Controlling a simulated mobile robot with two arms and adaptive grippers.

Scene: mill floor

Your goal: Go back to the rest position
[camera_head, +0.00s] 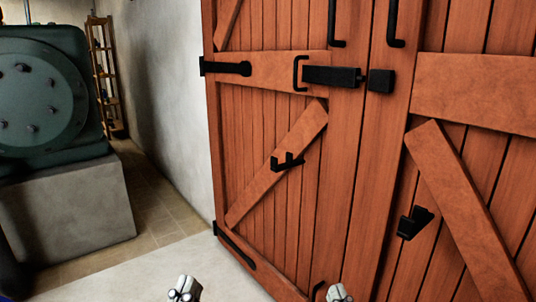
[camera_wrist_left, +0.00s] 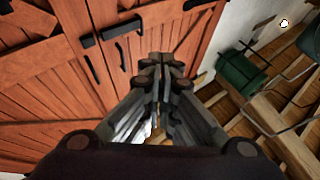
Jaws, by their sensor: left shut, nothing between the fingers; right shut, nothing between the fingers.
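My left gripper (camera_head: 184,290) shows at the bottom edge of the head view, left of the middle, above the pale floor. In the left wrist view my left gripper (camera_wrist_left: 162,62) points toward the wooden doors, with its fingers together and nothing between them. My right gripper (camera_head: 338,292) shows at the bottom edge of the head view, in front of the doors. Only its tip is visible, and it is empty. Both grippers look apart from the door handles. The rest of both arms is out of the head view.
Large red-brown double doors (camera_head: 270,130) with a black bolt (camera_head: 332,76) and black brackets (camera_head: 287,161) fill the right side. A green machine (camera_head: 40,90) stands on a concrete block (camera_head: 75,210) at left. A wooden rack (camera_head: 103,70) stands behind. Floor between block and doors is clear.

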